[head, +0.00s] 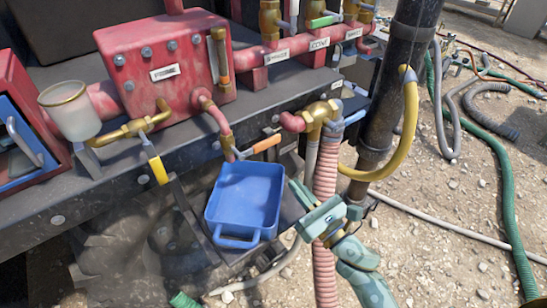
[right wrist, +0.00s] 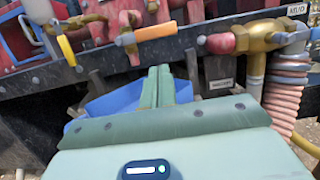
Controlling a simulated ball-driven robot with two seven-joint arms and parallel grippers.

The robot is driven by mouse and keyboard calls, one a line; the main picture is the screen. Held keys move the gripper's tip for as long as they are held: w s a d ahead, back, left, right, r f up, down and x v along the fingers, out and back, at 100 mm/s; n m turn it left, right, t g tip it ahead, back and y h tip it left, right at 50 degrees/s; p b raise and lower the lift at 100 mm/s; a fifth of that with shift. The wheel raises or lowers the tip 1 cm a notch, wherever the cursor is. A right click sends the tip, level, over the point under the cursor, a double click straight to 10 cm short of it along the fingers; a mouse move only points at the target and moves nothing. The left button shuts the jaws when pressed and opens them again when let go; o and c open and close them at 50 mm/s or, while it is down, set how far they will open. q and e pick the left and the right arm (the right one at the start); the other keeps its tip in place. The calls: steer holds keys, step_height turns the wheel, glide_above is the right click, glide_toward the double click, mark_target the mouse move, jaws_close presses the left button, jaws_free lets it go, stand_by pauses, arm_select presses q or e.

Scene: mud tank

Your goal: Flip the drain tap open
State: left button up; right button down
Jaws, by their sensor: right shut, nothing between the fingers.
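A tap with an orange lever (head: 262,145) sits under the red pipe elbow below the red pump box, above the blue tray, and looks like the drain tap. Its lever points out to the right, roughly level, across the spout. In the right wrist view the orange lever (right wrist: 143,35) shows above and beyond my fingers. My right gripper (head: 295,186) is shut and empty, below and to the right of the lever and apart from it. The closed fingers also show in the right wrist view (right wrist: 160,72). My left gripper is not in view.
The blue tray (head: 236,243) stands under the tap, left of my right gripper. A brass valve with a ribbed pink hose (head: 326,165) hangs close behind the gripper. A yellow hose (head: 411,115) loops at a dark post. A yellow-handled valve (head: 158,168) is to the left.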

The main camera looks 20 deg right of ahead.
mark_target(260, 147)
steer(key=p+x, duration=0.1)
steer(key=x, duration=0.9)
steer(key=shift+p, duration=0.3)
